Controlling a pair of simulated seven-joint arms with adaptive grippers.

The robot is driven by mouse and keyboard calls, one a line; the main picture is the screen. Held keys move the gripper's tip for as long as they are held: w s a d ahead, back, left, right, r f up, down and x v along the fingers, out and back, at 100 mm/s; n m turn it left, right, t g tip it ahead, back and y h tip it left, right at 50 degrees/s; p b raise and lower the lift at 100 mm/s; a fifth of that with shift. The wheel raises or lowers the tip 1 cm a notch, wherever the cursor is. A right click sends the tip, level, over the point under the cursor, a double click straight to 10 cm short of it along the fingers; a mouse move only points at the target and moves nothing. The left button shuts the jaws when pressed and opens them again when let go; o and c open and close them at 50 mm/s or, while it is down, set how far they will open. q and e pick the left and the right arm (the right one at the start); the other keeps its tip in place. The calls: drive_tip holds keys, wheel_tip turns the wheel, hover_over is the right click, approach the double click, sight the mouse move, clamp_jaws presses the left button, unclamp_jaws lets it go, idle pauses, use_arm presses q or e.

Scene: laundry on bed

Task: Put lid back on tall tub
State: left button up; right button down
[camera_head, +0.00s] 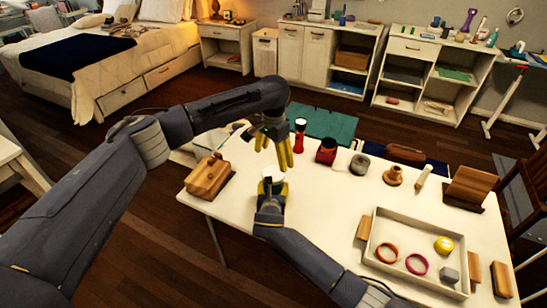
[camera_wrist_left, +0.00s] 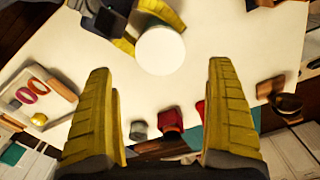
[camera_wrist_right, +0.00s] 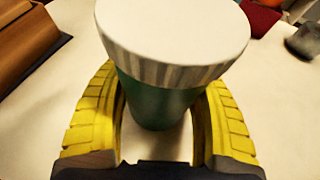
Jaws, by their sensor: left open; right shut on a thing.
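The tall tub is a green cylinder (camera_wrist_right: 155,103) in the right wrist view, standing between the yellow fingers of my right gripper (camera_wrist_right: 155,115), which is shut on it. A white lid (camera_wrist_right: 172,30) with a ribbed, striped rim covers its top; I cannot tell whether it is fully seated. The lid's round white top also shows in the left wrist view (camera_wrist_left: 160,50). In the head view the right gripper (camera_head: 272,187) is at the table's near left part. My left gripper (camera_head: 277,150) is open and empty, above and just beyond the tub, fingers pointing down.
A wooden block (camera_head: 208,176) lies left of the tub. A tray (camera_head: 376,226) with rings is at front right. Some white table is clear between.

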sight(273, 173)
use_arm(q)
drive_tip(key=shift+f, duration=4.05)
drive_tip(key=c, duration=1.3)
drive_tip(key=shift+m, duration=1.7)
drive_tip(key=shift+c, duration=0.2)
drive_tip(key=o, duration=1.3)
